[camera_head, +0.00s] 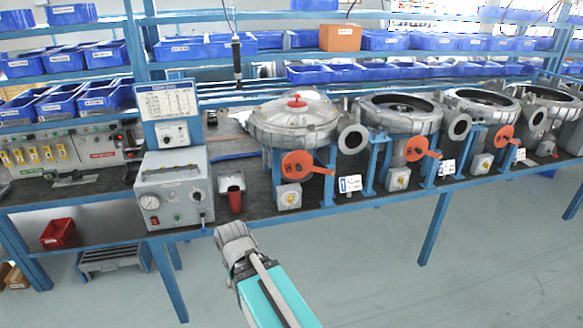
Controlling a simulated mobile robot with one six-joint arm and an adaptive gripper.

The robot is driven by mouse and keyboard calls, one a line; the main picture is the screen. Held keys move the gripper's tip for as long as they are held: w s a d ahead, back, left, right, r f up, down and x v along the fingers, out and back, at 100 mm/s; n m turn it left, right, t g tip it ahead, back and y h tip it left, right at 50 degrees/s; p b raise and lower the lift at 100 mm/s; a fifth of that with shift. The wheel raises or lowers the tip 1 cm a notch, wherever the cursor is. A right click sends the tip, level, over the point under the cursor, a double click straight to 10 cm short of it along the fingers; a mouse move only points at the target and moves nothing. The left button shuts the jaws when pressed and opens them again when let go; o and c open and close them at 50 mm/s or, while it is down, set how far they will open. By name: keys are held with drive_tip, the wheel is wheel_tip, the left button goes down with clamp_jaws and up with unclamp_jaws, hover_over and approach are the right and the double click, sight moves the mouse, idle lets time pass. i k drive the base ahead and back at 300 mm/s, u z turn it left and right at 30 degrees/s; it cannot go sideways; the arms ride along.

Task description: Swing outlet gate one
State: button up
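Several round grey blowers stand in blue frames along the bench. The leftmost blower (295,119) has a domed lid with a red knob on top. A red disc with a handle pointing right, apparently outlet gate one (298,163), sits at its front, above a small box with a yellow knob. A white tag (350,184) that seems to read 1 stands to its right. My gripper (233,238) is in front of the bench edge, below and left of that disc, apart from it. Its fingertips are too unclear to judge.
Similar red discs (416,148) and (504,136) are on the blowers further right. A grey control box with a gauge (174,189) and a dark red cup (234,199) stand left of the first blower. Blue bins (190,49) fill the shelves behind. The floor in front is clear.

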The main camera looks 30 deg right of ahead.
sight(298, 165)
drive_tip(key=i, duration=0.9)
drive_tip(key=z, duration=0.05)
